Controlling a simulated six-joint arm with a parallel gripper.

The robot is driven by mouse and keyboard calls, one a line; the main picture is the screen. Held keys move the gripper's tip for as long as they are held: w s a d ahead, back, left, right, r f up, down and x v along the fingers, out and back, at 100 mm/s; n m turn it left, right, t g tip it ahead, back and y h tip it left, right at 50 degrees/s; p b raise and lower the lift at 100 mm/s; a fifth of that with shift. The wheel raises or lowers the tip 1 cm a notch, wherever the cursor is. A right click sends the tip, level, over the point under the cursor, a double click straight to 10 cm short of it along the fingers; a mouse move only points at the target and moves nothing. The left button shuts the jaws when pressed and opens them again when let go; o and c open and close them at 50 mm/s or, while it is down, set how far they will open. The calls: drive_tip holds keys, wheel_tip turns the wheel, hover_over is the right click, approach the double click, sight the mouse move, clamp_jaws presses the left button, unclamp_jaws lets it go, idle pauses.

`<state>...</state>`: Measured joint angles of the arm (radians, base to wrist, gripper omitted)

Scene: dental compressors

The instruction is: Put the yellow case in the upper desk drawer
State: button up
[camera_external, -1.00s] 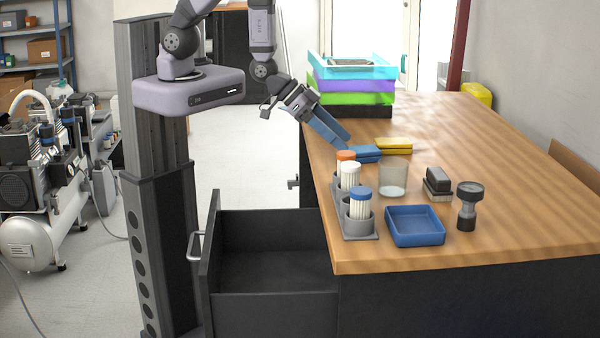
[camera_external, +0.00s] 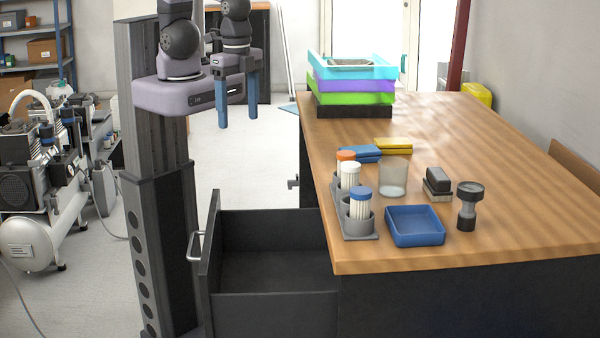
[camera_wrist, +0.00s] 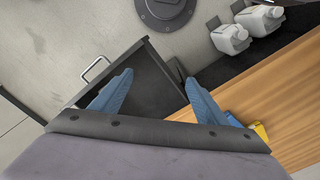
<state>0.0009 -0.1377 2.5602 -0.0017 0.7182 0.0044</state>
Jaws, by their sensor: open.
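In the wrist view, a corner of the yellow case (camera_wrist: 261,131) shows at the lower right, beside a bit of blue. The upper desk drawer (camera_external: 270,270) is pulled out at the desk's left side, and its visible floor is empty. It also shows in the wrist view (camera_wrist: 150,92), between my fingers. My gripper (camera_external: 238,118) is open and empty, with blue fingers pointing down. It hangs in the air left of the desk, above and behind the drawer.
On the desk (camera_external: 520,235) stand a grey holder (camera_external: 360,228) with capped tubes, a glass (camera_external: 394,178), a blue tray (camera_external: 415,226), a dark stacked block (camera_external: 437,185) and a black tool (camera_external: 468,205). Stacked coloured trays (camera_external: 350,85) are at the back. Compressors stand at far left.

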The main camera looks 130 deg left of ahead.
idle(0.4)
drive_tip(key=w+a+f+n+t+y+b, duration=0.1)
drive_tip(key=w+a+f+n+t, duration=0.1)
drive_tip(key=w+a, duration=0.3)
drive_tip(key=w+a+f+n+t+y+b, duration=0.1)
drive_tip(key=w+a+f+n+t+y, duration=0.1)
drive_tip(key=a, duration=0.6)
drive_tip(key=w+a+f+n+t+y+b, duration=0.1)
drive_tip(key=w+a+f+t, duration=0.3)
drive_tip(key=w, duration=0.4)
drive_tip(key=shift+w+a+f+n+y, duration=0.15)
drive_tip(key=shift+a+f+n, duration=0.15)
drive_tip(key=shift+a, duration=0.35)
drive_tip(key=shift+w+a+f+n+y, duration=0.15)
drive_tip(key=shift+a+f+n, duration=0.15)
drive_tip(key=shift+a, duration=0.3)
drive_tip(key=a+y, duration=0.1)
drive_tip(key=a, duration=0.1)
drive_tip(key=s+a+n+t+y, duration=0.1)
drive_tip(key=a, duration=0.2)
drive_tip(key=s+a+n+y+b, duration=0.1)
drive_tip(key=a+y, duration=0.1)
drive_tip(key=a, duration=0.1)
drive_tip(key=shift+s+a+r, duration=0.2)
drive_tip(key=shift+s+a+r+n+t+y, duration=0.2)
drive_tip(key=shift+s+a+n+t+y, duration=0.15)
drive_tip(key=shift+a+y, duration=0.2)
drive_tip(key=shift+b, duration=0.3)
